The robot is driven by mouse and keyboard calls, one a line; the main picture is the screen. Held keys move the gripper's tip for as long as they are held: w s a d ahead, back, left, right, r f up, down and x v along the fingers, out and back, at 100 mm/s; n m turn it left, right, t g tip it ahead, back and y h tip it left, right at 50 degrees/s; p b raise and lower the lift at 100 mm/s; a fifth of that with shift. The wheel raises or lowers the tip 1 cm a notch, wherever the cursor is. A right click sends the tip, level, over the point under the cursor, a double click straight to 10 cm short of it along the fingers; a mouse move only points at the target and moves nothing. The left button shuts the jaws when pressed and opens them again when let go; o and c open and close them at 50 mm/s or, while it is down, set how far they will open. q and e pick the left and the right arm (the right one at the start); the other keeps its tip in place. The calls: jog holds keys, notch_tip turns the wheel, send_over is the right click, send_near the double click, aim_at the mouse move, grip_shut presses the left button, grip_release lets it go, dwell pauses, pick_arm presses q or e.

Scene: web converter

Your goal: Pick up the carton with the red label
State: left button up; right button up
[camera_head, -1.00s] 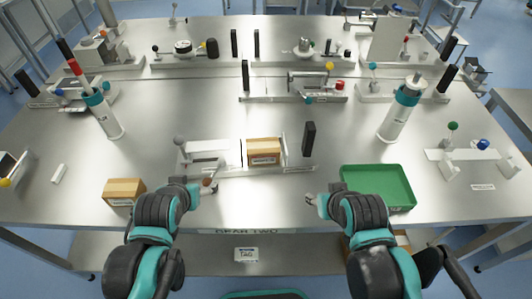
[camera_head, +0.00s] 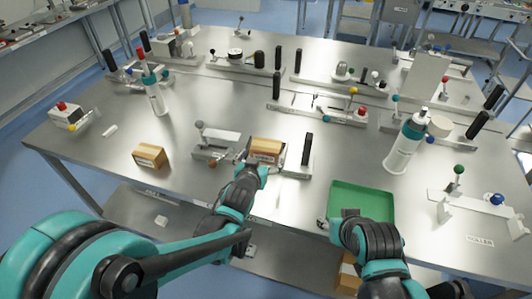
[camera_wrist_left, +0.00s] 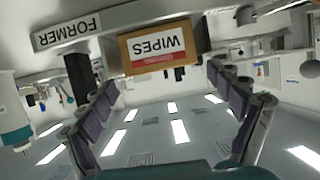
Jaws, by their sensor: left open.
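A brown carton (camera_head: 266,147) sits on the metal fixture near the table's front middle. In the left wrist view the carton (camera_wrist_left: 158,45) appears upside down, with a white "WIPES" label that has a red strip. My left gripper (camera_head: 256,168) is just in front of it. In the wrist view the left gripper (camera_wrist_left: 163,80) has its fingers apart, with the carton ahead of the gap and not visibly held. A second brown carton (camera_head: 150,155) lies to the left; its label is too small to read. My right gripper (camera_head: 325,224) is at the front-left corner of the green tray, its fingers unclear.
The green tray (camera_head: 378,217) is empty. A black post (camera_head: 306,149) stands just right of the carton and a grey-knobbed lever (camera_head: 199,127) to its left. White bottles stand at left (camera_head: 155,97) and right (camera_head: 404,150). More fixtures line the back.

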aim_at(265, 150)
pick_arm(q)
jog(key=b+x, duration=0.1)
jog(key=x, duration=0.3)
jog(key=shift+w+d+b, duration=0.1)
jog(key=shift+w+b, duration=0.2)
jog(key=shift+b, duration=0.1)
jog(key=shift+s, duration=0.15)
jog(key=c, duration=0.9)
jog(key=shift+o, duration=0.2)
jog(key=shift+r, duration=0.15)
